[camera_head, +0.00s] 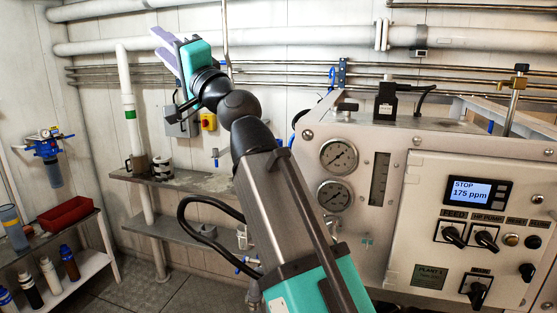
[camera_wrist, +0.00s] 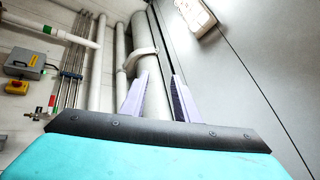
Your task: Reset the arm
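My gripper (camera_head: 166,52) is raised at the upper left in the head view, in front of the wall pipes and the pale wall panels. In the wrist view my gripper (camera_wrist: 158,100) shows two pale purple fingers with a gap between them. No object shows between the fingers. My arm rises from the bottom middle of the head view and leans to the left.
The watermaker panel (camera_head: 395,260) stands at the right, with gauges (camera_head: 339,157), knobs and a display (camera_head: 470,191) reading STOP 175 ppm. A grey shelf (camera_head: 190,182) runs along the wall. A red tray (camera_head: 65,214) and several bottles sit on the left rack.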

